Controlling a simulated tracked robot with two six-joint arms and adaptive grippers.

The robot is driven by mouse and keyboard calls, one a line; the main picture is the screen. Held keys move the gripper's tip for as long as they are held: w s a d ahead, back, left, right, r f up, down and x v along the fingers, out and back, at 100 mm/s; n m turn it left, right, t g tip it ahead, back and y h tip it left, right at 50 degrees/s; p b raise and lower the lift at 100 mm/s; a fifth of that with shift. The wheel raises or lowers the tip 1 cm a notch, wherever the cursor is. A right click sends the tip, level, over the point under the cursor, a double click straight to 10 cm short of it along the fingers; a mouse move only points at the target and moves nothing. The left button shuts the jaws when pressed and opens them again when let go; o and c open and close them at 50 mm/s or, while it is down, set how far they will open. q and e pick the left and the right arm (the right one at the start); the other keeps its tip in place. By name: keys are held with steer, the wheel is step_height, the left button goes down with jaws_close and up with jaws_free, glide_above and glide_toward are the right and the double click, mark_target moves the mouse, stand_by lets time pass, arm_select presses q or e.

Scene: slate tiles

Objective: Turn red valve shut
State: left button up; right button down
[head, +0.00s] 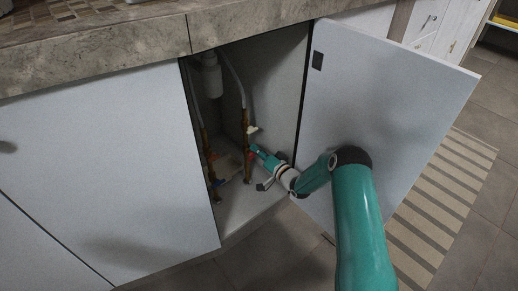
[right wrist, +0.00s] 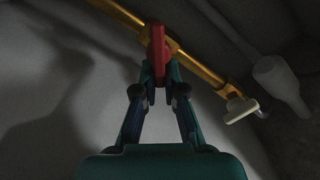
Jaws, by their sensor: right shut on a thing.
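The red valve handle (right wrist: 157,45) sits on a brass pipe (right wrist: 200,68) in the right wrist view. It stands at an angle across the pipe. My right gripper (right wrist: 154,88) is shut on the handle, with one finger on each side of it. In the head view my right gripper (head: 256,151) reaches into the open cabinet, at the right-hand brass pipe (head: 246,135). The handle is mostly hidden by the gripper there. My left gripper is not in view.
A second pipe (head: 211,165) with a blue valve handle (head: 218,183) is on the left inside. A white fitting (right wrist: 240,108) sits further along the brass pipe. The stone countertop (head: 120,50) overhangs the opening.

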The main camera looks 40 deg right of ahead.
steer(key=shift+s+d+f+m, duration=0.15)
steer(key=shift+f+m, duration=0.2)
steer(key=shift+m, duration=0.95)
steer(key=shift+w+d+f+m, duration=0.15)
steer(key=shift+f+m, duration=0.2)
steer(key=shift+m, duration=0.95)
steer(key=shift+s+d+f+m, duration=0.15)
steer(key=shift+f+m, duration=0.2)
steer(key=shift+m, duration=0.95)
steer(key=c, duration=1.3)
jaws_free()
steer(key=shift+o, duration=0.3)
steer(key=shift+a, duration=0.1)
steer(key=shift+r, duration=0.1)
steer(key=s, duration=0.7)
steer(key=shift+s+d, duration=0.15)
steer(key=shift+d, duration=0.15)
